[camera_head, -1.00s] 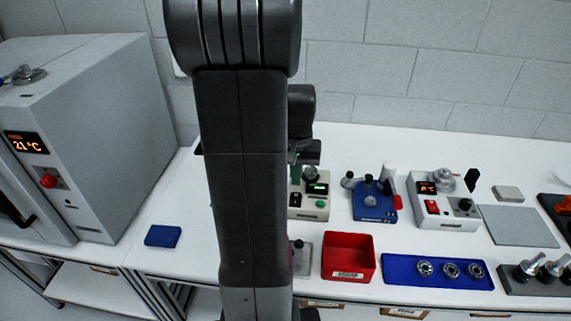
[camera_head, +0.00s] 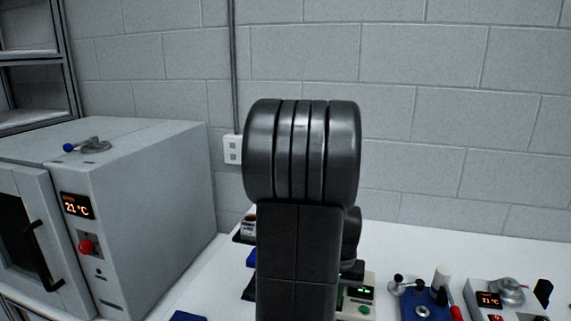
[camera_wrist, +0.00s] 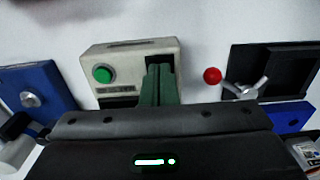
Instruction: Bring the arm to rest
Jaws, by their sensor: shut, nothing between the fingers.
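My arm (camera_head: 300,155) stands folded upright in the middle of the head view, in front of the bench. In the wrist view my gripper (camera_wrist: 160,70) shows as a dark body with two green fingers held together. The fingers are shut and hold nothing. Their tips overlap a beige box with a green button (camera_wrist: 104,74) in the picture; I cannot tell the gap between them. In the head view my gripper is mostly hidden behind my arm.
A grey oven (camera_head: 140,215) reading 21 °C stands at the left. A beige device (camera_head: 357,295), a blue fixture (camera_head: 420,305) and a white unit with a display (camera_head: 505,295) stand right of my arm. The wrist view shows a black fixture with a red-knobbed lever (camera_wrist: 212,75).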

